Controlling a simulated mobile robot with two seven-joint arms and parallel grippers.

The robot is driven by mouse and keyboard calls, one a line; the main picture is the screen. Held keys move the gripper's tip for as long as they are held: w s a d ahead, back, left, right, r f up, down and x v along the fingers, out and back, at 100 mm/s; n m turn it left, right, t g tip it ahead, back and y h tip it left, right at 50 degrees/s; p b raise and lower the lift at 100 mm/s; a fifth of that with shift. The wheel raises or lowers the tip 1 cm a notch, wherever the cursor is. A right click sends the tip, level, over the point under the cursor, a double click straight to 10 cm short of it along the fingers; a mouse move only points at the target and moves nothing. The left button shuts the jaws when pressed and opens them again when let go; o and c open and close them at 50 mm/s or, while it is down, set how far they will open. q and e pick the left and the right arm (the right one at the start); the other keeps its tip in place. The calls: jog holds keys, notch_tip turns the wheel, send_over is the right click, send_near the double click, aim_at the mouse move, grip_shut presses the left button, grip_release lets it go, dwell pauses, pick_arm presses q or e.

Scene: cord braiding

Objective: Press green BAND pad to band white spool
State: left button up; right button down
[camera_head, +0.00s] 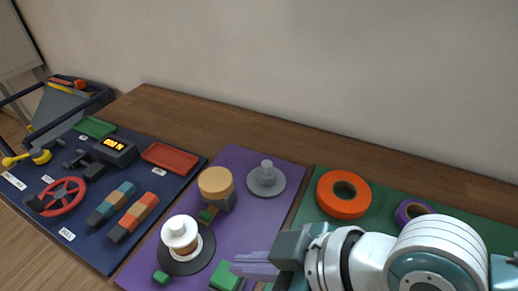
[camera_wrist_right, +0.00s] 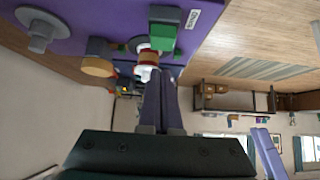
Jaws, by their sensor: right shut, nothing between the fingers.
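The white spool (camera_head: 180,232) stands upright on a dark round base on the purple mat (camera_head: 262,222), with a tan-brown winding below its white top. It also shows in the wrist view (camera_wrist_right: 146,58), just beyond my fingertips. A green pad (camera_head: 224,277) lies right of the spool, near the front of the mat; I cannot read a BAND label on it. A green block also shows in the wrist view (camera_wrist_right: 163,38). My right gripper (camera_head: 238,264) is shut and empty, its fingertips beside or over the green pad; contact cannot be told. My left gripper is not seen.
A tan-topped post (camera_head: 216,184) and a grey disc with a knob (camera_head: 266,179) stand behind the spool. An orange ring (camera_head: 343,193) and a purple ring (camera_head: 412,211) lie on the green mat at right. The dark blue mat (camera_head: 75,222) at left holds trays, a red wheel and coloured blocks.

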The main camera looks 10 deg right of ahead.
jog(key=v, duration=0.6)
jog(key=shift+d+r+p, duration=0.15)
jog(key=shift+r+p, duration=0.15)
jog(key=shift+p, duration=0.15)
jog(key=shift+s, duration=0.15)
jog(key=s+d+r+m+g+h+p, duration=0.1)
jog(key=s+d+r+m+h, duration=0.25)
jog(key=s+d+m, duration=0.2)
jog(key=s+d+r+m+g+h+p, duration=0.1)
jog(key=s+d+r+m+h, duration=0.25)
jog(key=d, duration=0.35)
notch_tip(320, 180, up, 36)
jog(key=p, duration=3.7)
jog(key=shift+w+a, duration=0.15)
jog(key=shift+a, duration=0.15)
jog(key=shift+r, duration=0.1)
